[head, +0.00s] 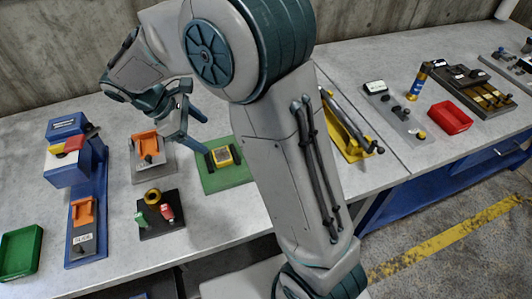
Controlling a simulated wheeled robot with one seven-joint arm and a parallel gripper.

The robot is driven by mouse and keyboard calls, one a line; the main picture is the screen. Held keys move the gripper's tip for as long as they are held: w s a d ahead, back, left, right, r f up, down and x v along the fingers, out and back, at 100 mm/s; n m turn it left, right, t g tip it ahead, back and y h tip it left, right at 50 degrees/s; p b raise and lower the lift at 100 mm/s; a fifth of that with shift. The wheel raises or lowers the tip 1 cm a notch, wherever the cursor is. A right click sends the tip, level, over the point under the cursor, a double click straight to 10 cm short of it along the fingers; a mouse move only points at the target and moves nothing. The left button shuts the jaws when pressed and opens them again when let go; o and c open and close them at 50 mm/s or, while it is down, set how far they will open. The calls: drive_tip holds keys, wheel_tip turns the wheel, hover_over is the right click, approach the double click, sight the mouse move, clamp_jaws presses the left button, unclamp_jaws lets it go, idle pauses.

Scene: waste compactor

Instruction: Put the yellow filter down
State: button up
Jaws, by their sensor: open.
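The yellow filter (222,156), a small block with a dark top face, rests on the green mat (240,177) in the head view. My gripper (206,134) is open, with two blue-grey fingers spread. In the picture it is just above and left of the filter. One fingertip appears close to the filter's left edge; I cannot tell whether it touches. No object shows between the fingers. My arm hides the area just right of the mat.
Left of the mat stand a grey fixture with an orange part (148,147), a dark base with knobs (160,213), a blue machine (87,215) and a green tray (20,252). A yellow frame (350,130) and red tray (450,118) are to the right.

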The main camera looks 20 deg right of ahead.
drive_tip(key=s+d+r+m+t+y, duration=0.1)
drive_tip(key=s+d+r+m+y, duration=0.1)
drive_tip(key=s+d+m, duration=0.4)
drive_tip(key=s+d+r+m+t+y, duration=0.2)
drive_tip(key=s+d+m+y, duration=0.2)
drive_tip(key=s+m, duration=0.5)
drive_tip(key=shift+s+d+r+t, duration=0.3)
drive_tip(key=shift+s+d, duration=0.9)
drive_tip(key=shift+d, duration=0.05)
